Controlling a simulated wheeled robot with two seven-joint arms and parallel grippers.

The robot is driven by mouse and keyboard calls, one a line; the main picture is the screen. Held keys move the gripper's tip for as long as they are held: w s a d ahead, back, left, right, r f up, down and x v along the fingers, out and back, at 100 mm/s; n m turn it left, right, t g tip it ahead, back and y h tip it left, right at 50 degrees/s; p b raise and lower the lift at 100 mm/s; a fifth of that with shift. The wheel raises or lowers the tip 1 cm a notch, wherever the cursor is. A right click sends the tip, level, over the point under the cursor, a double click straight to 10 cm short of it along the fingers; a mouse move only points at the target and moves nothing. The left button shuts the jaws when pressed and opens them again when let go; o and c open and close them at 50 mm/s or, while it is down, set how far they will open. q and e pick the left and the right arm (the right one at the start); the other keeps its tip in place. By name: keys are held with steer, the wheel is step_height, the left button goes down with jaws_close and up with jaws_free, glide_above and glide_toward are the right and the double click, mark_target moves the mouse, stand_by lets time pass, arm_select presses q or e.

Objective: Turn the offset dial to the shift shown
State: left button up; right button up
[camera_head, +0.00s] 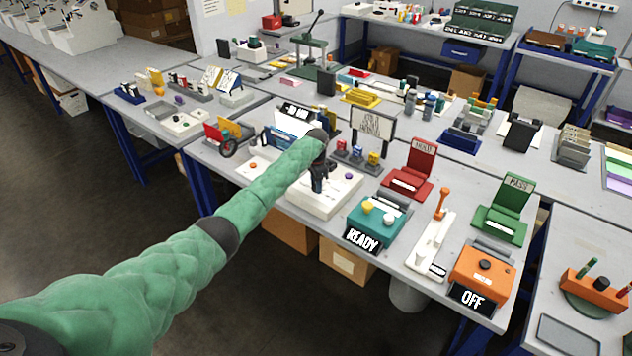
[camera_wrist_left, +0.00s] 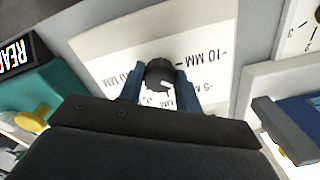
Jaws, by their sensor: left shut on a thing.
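The offset dial is a dark round knob (camera_wrist_left: 160,72) on a white panel (camera_wrist_left: 105,45) printed with black marks, among them "-10 MM" at the upper right and "-5 M…" below it. My left gripper (camera_wrist_left: 160,88) has its two blue fingers around the knob, one on each side, and is shut on it. The knob's pointer cannot be made out. In the head view, my left gripper (camera_head: 318,184) reaches down onto the white plotter box (camera_head: 335,204), and the dial is hidden there. A small black sign (camera_head: 297,110) behind it is too small to read surely. My right gripper is not in view.
A teal box (camera_head: 378,218) with a "READY" sign stands right of the dial box. An orange box (camera_head: 482,268) with an "OFF" sign is farther right. A lettered board (camera_head: 372,128) and coloured pegs stand behind. The table's front edge is close.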

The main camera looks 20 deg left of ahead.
arm_select(q)
steer(key=n, duration=0.1)
steer(key=n+p, duration=0.1)
steer(key=n, duration=0.1)
steer(key=shift+d+r+n+p, duration=0.1)
steer(key=shift+r+n+p, duration=0.1)
steer(key=shift+n+p, duration=0.1)
steer(key=n+p, duration=0.1)
steer(key=n, duration=0.2)
steer(key=shift+n, duration=0.6)
steer(key=shift+p, duration=0.3)
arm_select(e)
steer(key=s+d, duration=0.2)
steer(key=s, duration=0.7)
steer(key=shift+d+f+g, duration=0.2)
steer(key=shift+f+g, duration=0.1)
arm_select(q)
steer(key=shift+w, duration=0.1)
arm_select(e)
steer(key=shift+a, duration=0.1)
